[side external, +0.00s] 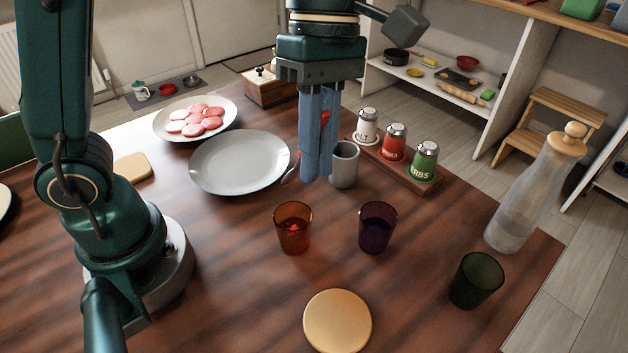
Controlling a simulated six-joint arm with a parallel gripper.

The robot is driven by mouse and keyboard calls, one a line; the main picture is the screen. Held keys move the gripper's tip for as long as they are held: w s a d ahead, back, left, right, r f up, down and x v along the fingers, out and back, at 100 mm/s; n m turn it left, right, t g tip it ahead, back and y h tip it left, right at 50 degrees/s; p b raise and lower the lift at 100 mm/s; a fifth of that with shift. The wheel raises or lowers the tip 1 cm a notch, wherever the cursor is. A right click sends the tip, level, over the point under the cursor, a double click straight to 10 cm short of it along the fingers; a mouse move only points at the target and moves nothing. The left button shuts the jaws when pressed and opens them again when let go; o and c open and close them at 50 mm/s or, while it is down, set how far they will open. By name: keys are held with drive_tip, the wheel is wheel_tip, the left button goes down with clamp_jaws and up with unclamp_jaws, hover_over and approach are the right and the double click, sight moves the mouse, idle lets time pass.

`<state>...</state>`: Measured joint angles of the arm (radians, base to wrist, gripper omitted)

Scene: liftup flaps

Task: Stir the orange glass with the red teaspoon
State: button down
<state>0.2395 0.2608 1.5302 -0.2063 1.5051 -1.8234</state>
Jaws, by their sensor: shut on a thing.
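The orange glass (293,236) stands upright on the wooden table, in front of my gripper and a little to its left. A small red spot shows inside it; I cannot tell what it is. My gripper (317,172) points down behind the glass and above it in the picture, its blue fingers shut on the red teaspoon (292,169). Part of the spoon shows left of the fingers and a red bit shows between them higher up; the fingers hide the rest. The spoon appears outside the orange glass.
A purple glass (377,232) stands right of the orange one, a dark green glass (475,284) further right. A grey cup (344,168) is close beside my fingers. Shakers (393,146), a bottle (522,205), a grey plate (235,183) and a round wooden disc (338,322) surround them.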

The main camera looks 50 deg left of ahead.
drive_tip(key=shift+f, duration=5.65)
drive_tip(key=shift+s, duration=0.1)
